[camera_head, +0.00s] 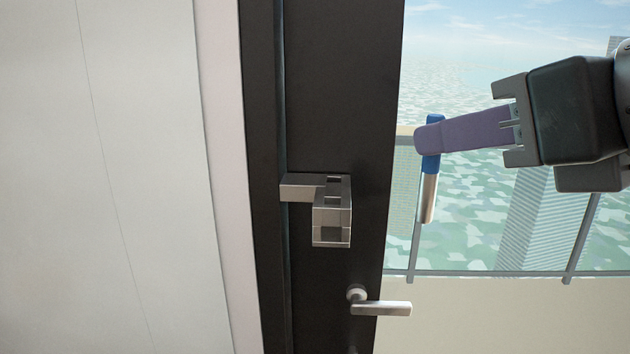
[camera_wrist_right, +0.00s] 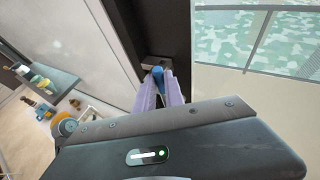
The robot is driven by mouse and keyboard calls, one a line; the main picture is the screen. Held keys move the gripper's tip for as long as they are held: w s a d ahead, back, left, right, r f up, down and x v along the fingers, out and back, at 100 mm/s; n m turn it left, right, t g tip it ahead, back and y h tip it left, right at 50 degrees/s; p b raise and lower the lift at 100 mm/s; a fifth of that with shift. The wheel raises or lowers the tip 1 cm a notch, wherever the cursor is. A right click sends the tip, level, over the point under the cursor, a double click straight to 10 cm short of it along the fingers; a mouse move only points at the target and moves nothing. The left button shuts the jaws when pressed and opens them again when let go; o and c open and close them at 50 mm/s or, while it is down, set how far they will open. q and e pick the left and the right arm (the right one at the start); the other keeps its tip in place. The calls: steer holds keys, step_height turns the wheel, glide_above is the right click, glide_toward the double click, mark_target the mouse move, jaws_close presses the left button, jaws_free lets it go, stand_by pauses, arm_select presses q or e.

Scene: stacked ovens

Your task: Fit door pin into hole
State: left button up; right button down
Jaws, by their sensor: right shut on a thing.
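The door pin (camera_head: 430,192) has a blue top and a bare metal shaft. My right gripper (camera_head: 428,137) is shut on its blue part, and the shaft hangs down nearly upright below the purple fingers. In the right wrist view the blue top (camera_wrist_right: 157,74) shows between the fingertips. A metal bracket (camera_head: 332,212) with dark slots in its top is on the black door and frame. The pin is apart from it, to its right in the head view. The bracket shows partly behind the fingertips in the wrist view. The inside of the hole is hidden. My left gripper is not in view.
A lever handle (camera_head: 380,307) sticks out below the bracket. A white wall (camera_head: 120,180) is at the left. A railing (camera_head: 480,273) and water are at the right. The wrist view shows a shelf (camera_wrist_right: 55,82) with bottles at its left.

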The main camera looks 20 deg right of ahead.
steer(key=shift+s+a+r, duration=0.15)
steer(key=shift+s+r, duration=0.25)
steer(key=shift+s, duration=0.15)
